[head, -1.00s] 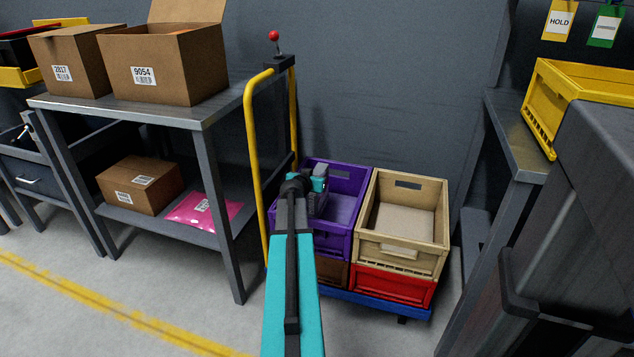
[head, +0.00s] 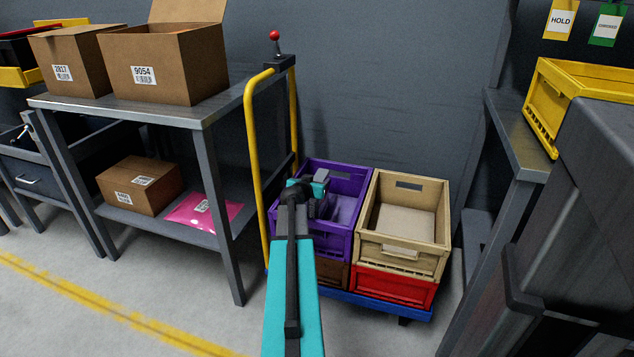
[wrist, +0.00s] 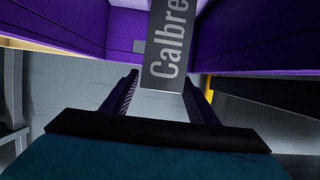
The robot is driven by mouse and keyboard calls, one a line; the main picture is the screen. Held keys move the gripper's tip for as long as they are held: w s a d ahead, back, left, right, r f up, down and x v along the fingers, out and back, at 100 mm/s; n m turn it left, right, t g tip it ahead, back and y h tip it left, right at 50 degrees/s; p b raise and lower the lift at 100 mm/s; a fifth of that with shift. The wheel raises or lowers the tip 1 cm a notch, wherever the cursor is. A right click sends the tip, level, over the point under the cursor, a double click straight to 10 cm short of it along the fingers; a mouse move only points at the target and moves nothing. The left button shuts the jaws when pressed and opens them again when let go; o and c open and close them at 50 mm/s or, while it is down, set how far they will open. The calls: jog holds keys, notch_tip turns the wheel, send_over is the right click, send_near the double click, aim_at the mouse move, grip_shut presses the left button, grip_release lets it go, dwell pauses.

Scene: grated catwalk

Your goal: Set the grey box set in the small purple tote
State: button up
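The small purple tote (head: 332,246) stands at the left of the cart's upper layer, open at the top. It fills much of the wrist view as purple walls (wrist: 262,40). My gripper (head: 325,203) is over and partly within the tote's opening, at its left side. In the wrist view the grey box set (wrist: 170,42), a dark grey box with pale "Calbre" lettering, sits between the two fingertips of my gripper (wrist: 161,80). The fingers appear closed on its end. My arm hides part of the tote in the head view, and the box's far end is out of view.
A beige tote (head: 402,250) stands right beside the purple one. A red tote (head: 392,288) and a brown tote (head: 333,274) are beneath, on a blue cart (head: 375,309). The yellow cart handle (head: 252,150) rises at the left. A grey table (head: 205,113) stands further left.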

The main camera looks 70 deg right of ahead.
jog(key=shift+r, duration=0.15)
jog(key=p+v, duration=0.1)
jog(key=v, duration=1.1)
dwell(0.4)
jog(key=shift+s, duration=0.1)
dwell(0.7)
